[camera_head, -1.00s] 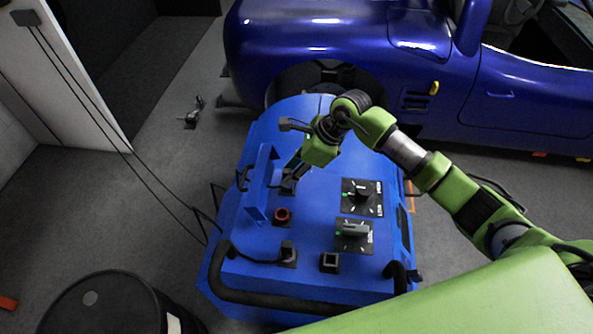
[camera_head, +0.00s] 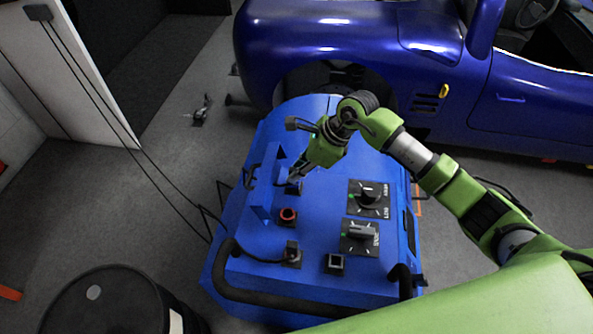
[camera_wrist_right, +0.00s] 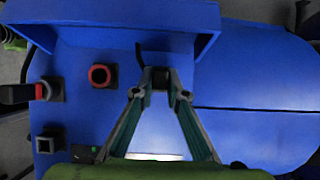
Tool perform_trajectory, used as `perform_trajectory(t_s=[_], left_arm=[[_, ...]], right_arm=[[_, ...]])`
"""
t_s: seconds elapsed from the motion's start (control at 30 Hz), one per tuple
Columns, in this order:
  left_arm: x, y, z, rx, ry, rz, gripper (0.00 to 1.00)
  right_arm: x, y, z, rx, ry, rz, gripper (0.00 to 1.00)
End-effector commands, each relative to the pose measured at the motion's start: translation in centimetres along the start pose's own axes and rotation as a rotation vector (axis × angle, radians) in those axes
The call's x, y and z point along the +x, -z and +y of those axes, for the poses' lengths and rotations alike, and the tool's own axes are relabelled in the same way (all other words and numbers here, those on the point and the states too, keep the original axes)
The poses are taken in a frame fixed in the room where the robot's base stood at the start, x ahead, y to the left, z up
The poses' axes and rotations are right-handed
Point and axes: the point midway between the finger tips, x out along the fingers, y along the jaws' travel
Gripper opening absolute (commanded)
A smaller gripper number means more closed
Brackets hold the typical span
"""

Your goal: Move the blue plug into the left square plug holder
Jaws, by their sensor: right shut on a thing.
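My right gripper (camera_head: 297,180) reaches down to the blue console beside its upright panel. It is shut on a small dark plug (camera_wrist_right: 160,77), which I take as the blue plug; its colour is hard to make out. The plug sits at a dark socket, and I cannot tell how deep it is. Near the console's front, a square holder (camera_head: 291,260) on the left has a dark plug with a cable in it. The square holder (camera_head: 335,263) to its right looks empty; it also shows in the wrist view (camera_wrist_right: 48,140). My left gripper is not in view.
Two dials (camera_head: 368,198) are on the right. The upright blue panel (camera_head: 265,188) stands close to the gripper. A black handle bar (camera_head: 300,303) runs along the front. A blue car stands behind.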

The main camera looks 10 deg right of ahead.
Motion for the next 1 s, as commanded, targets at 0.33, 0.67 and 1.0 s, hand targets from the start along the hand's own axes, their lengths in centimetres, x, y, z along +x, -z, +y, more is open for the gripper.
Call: perform_trajectory(t_s=[0.33,0.67,1.0], left_arm=[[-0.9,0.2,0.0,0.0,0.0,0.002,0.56],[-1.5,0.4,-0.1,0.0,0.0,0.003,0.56],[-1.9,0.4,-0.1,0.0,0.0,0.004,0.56]], right_arm=[[-1.4,-0.8,0.0,-0.001,0.0,0.0,0.0],[-2.5,-1.4,0.0,0.0,-0.001,0.0,0.0],[-3.4,-1.8,0.0,0.0,0.0,0.0,0.0]])
